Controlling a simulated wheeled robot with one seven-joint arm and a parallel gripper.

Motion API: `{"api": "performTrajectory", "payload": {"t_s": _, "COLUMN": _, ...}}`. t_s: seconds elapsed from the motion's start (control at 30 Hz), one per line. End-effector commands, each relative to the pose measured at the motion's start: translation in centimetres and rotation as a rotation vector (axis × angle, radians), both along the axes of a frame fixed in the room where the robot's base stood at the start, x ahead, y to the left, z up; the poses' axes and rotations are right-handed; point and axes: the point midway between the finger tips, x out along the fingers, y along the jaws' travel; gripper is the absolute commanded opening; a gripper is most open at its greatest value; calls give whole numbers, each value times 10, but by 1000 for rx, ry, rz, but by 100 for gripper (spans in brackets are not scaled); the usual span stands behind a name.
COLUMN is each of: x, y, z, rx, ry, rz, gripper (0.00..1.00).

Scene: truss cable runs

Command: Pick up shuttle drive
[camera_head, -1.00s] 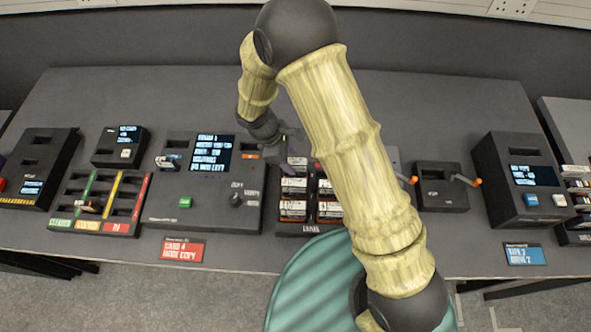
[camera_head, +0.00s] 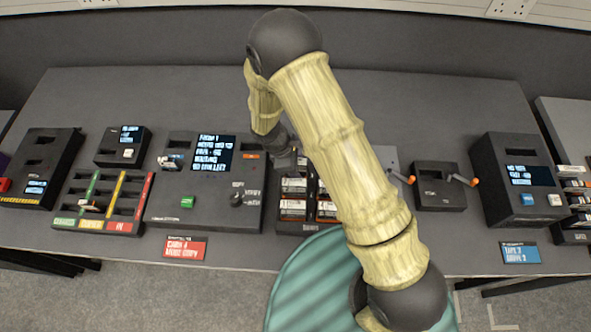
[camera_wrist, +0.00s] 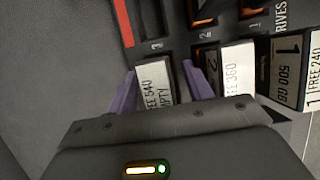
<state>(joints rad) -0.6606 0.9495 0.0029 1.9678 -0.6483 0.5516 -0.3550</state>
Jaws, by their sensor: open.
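Several drives with white labels stand in a dark drive rack (camera_head: 292,228) at the table's front middle, partly hidden by my arm. In the wrist view my gripper (camera_wrist: 162,82) is open, its two purple fingers on either side of a drive whose label seems to read "FREE 540 EMPTY" (camera_wrist: 155,88). Whether the fingers touch it I cannot tell. A drive marked "FREE 360" (camera_wrist: 237,68) is to its right, and a "500 GB" drive (camera_wrist: 290,72) further right. No label reading "shuttle" is legible.
Left of the rack is a console (camera_head: 165,210) with a screen, a green button and a knob. Right of it is a dark box (camera_head: 440,187) with orange-tipped levers, then a unit with a screen (camera_head: 515,205). The table's back is clear.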

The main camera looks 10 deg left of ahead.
Motion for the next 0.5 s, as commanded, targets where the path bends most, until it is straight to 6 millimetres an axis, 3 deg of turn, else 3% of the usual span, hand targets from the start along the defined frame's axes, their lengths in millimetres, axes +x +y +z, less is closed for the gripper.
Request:
{"api": "performTrajectory", "payload": {"t_s": 0.07, "x": 0, "y": 0, "z": 0, "rx": 0, "ry": 0, "rz": 0, "gripper": 51}}
{"api": "performTrajectory", "payload": {"t_s": 0.33, "x": 0, "y": 0, "z": 0, "rx": 0, "ry": 0, "rz": 0, "gripper": 0}}
{"api": "performTrajectory", "payload": {"t_s": 0.5, "x": 0, "y": 0, "z": 1, "rx": 0, "ry": 0, "rz": 0, "gripper": 0}}
